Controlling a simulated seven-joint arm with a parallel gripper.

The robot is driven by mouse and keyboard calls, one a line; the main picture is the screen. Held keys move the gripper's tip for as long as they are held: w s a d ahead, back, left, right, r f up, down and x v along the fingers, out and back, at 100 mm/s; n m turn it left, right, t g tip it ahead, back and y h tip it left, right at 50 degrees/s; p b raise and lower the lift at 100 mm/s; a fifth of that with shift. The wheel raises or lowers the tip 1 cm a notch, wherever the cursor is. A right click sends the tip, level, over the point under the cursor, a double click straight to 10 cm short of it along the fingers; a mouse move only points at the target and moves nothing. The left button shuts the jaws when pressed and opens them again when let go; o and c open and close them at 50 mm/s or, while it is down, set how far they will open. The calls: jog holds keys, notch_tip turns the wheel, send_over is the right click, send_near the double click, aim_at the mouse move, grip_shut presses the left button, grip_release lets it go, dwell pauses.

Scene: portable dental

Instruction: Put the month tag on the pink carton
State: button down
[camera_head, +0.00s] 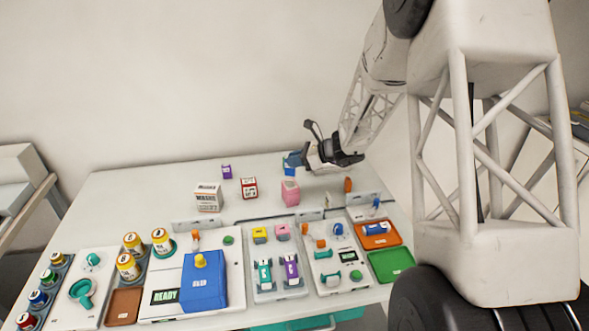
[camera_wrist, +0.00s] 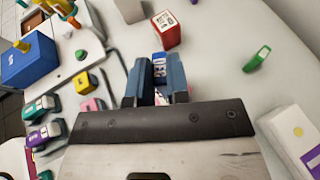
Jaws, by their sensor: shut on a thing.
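My gripper (camera_head: 293,163) is at the right-back of the table, above and just behind the pink carton (camera_head: 290,192) in the head view. In the wrist view my gripper (camera_wrist: 158,78) is shut on a small blue-and-white tag with dark marks, the month tag (camera_wrist: 158,70), held between its two blue fingers. In the head view the tag cannot be told apart from the blue fingertips. The pink carton stands upright on the table. In the wrist view it is mostly or wholly hidden by my gripper. I cannot tell whether the tag touches it.
A red-and-white carton (camera_head: 249,187), a white carton (camera_head: 208,197) and a small purple carton (camera_head: 226,171) stand to the left. In front are a blue box (camera_head: 204,281), bottles, cans and trays. A white box (camera_wrist: 295,140) lies at right in the wrist view. The back-left table is clear.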

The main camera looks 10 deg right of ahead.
jog(key=shift+f, duration=1.75)
jog(key=shift+f, duration=0.2)
jog(key=c, duration=1.1)
grip_release()
jog(key=shift+r, duration=0.1)
jog(key=shift+r, duration=0.1)
jog(key=v, duration=1.2)
jog(key=shift+s+a+r, duration=0.1)
